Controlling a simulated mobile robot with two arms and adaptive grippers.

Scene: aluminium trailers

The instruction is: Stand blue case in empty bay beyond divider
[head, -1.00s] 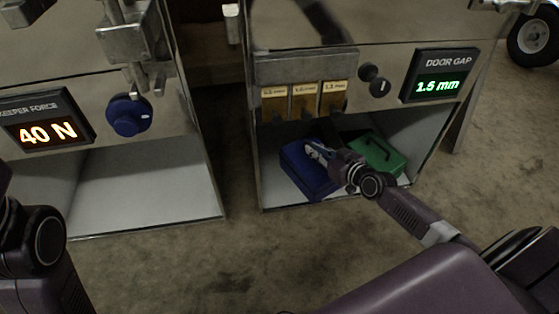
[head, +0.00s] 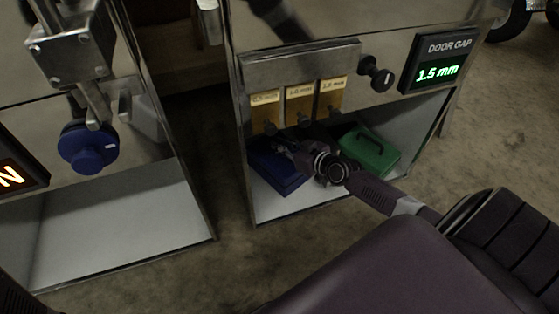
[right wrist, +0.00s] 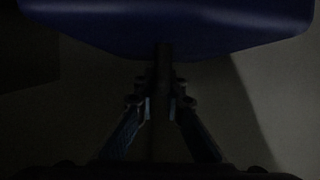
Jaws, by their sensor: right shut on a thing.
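The blue case (head: 274,172) is at the left side of the right cabinet's low bay (head: 415,135), with its near end by the bay's front edge. My right gripper (head: 287,146) reaches in over the case's top, its fingers dim in the shade. In the right wrist view the fingers (right wrist: 161,108) are shut around a dark bar, apparently the handle, beside the blue case (right wrist: 160,22). A green case (head: 370,153) with a dark handle stands to the right. I cannot make out a divider clearly. My left gripper is out of view.
The left cabinet's low bay (head: 120,225) looks empty. A blue knob (head: 87,147) is above it. A carpeted gap separates the cabinets.

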